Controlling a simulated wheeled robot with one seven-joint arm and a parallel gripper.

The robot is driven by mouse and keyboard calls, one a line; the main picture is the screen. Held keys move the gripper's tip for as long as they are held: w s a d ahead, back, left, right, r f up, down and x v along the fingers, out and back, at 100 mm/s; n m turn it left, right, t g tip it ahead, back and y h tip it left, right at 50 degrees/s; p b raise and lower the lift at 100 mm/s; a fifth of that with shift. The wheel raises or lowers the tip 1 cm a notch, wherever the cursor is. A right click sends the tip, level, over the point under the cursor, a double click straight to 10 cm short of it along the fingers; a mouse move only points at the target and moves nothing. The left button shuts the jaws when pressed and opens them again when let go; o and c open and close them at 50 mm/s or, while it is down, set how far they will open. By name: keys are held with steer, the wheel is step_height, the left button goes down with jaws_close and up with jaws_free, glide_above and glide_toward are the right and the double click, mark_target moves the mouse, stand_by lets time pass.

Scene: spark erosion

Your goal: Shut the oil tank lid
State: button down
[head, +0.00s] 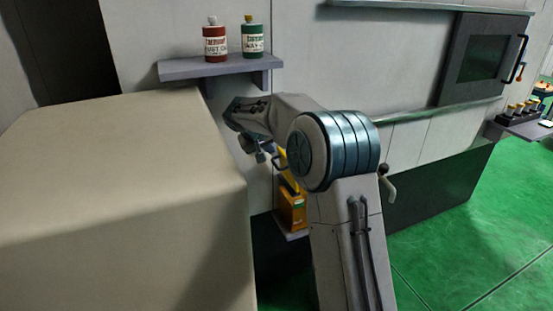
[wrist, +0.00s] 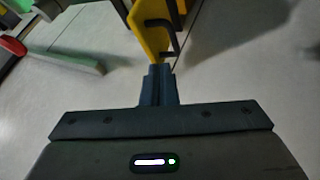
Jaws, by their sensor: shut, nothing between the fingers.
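The oil tank (head: 291,212) is an orange-yellow box low against the machine's wall, partly hidden behind my arm in the head view. Its yellow lid (head: 288,178) stands raised above the box, and my arm covers part of it. In the wrist view, a yellow plate (wrist: 150,32) with a dark handle (wrist: 172,38) appears to be this lid. My gripper (wrist: 159,70) is shut and empty, its tips close to the plate's lower end; I cannot tell whether they touch. In the head view, my gripper (head: 264,153) is beside the lid, partly hidden.
A shelf (head: 185,70) with a red bottle (head: 215,44) and a green bottle (head: 252,41) is above the tank. A large beige block (head: 120,190) fills the left. A lever handle (head: 388,186) is right of my arm. Green floor (head: 430,255) is clear at right.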

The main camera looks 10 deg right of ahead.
steer(key=p+x, duration=0.1)
steer(key=x, duration=0.9)
steer(key=shift+a, duration=0.15)
